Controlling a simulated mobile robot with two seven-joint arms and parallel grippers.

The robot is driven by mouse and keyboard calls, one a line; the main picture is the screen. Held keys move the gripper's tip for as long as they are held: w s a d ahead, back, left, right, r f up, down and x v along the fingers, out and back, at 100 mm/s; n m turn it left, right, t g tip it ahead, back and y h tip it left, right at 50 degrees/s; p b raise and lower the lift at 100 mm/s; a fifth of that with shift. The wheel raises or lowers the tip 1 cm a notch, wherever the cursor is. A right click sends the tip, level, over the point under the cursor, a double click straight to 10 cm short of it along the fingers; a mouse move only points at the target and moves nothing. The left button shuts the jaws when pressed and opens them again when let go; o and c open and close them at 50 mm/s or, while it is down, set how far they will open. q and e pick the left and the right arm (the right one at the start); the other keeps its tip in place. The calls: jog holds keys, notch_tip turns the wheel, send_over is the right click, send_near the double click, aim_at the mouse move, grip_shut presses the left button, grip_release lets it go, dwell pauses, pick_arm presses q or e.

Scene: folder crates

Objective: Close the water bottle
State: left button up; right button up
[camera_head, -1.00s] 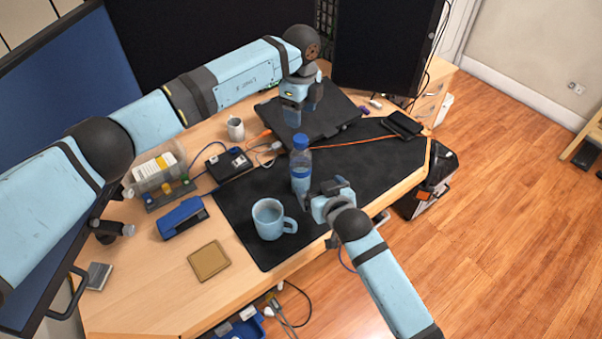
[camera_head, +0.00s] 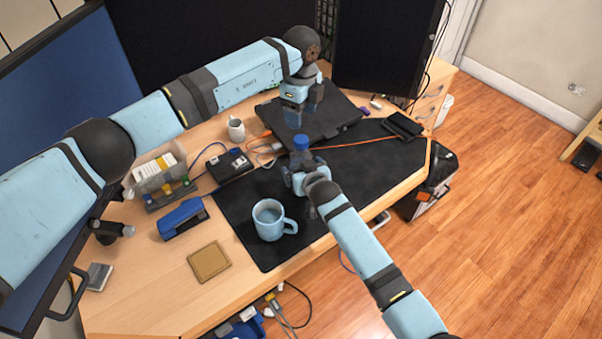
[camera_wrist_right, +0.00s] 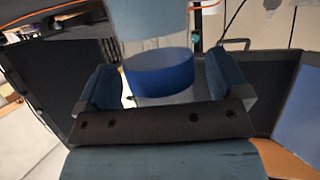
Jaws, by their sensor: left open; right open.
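A blue mug (camera_head: 268,222) stands on the mat (camera_head: 246,245), left of my right forearm. The dark laptop (camera_head: 335,125) lies behind the bottle. A small white cup (camera_head: 236,129), a black box (camera_head: 228,165) and cables lie to the left.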

aim_at(301, 139)
jog(key=shift+w+a+f, duration=0.1)
jog(key=shift+w, duration=0.15)
jog(key=shift+c, duration=0.3)
jog(key=c, duration=1.5)
grip_shut()
pick_arm(q)
jog(key=m, duration=0.4)
jog(key=shift+m, duration=0.3)
jog(key=shift+f, duration=0.15)
jog(key=shift+f, duration=3.85)
